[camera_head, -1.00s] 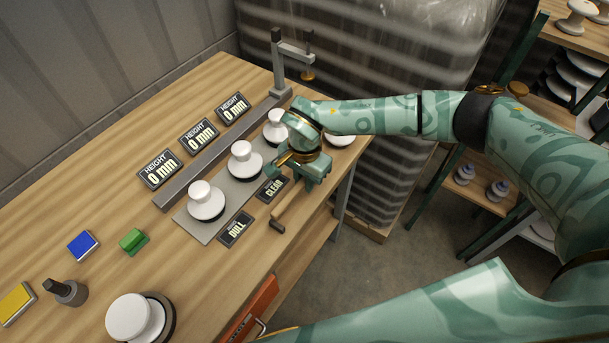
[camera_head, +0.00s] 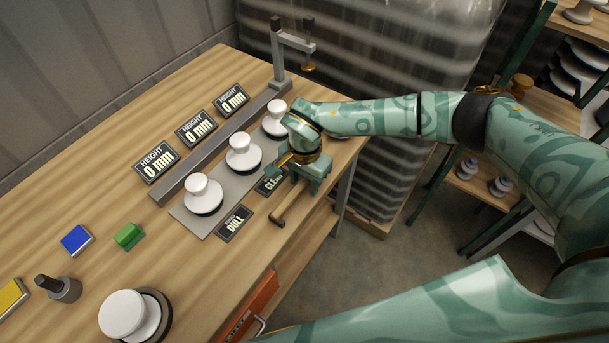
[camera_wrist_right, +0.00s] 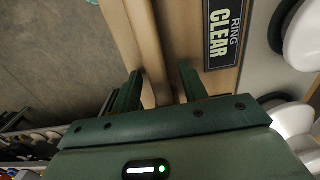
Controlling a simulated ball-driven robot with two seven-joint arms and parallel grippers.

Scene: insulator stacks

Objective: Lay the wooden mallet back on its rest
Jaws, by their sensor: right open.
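The wooden mallet shows in the head view as a thin handle (camera_head: 290,207) near the bench's right edge, its lower end dark; my gripper hides the other end. I cannot make out its head or its rest. In the right wrist view the handle (camera_wrist_right: 153,50) runs lengthwise between the two fingers. My right gripper (camera_head: 308,184) is open, low over the bench at the mallet, and its spread fingers show in the right wrist view (camera_wrist_right: 158,88). Whether a finger touches the handle I cannot tell. My left gripper is out of view.
The CLEAR sign (camera_wrist_right: 222,35) lies close beside the right gripper, with the DULL sign (camera_head: 234,223) nearby. White insulators (camera_head: 242,153) stand on a grey plate just left of it. A gauge post (camera_head: 279,55) rises behind. Bare bench lies front left (camera_head: 190,270).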

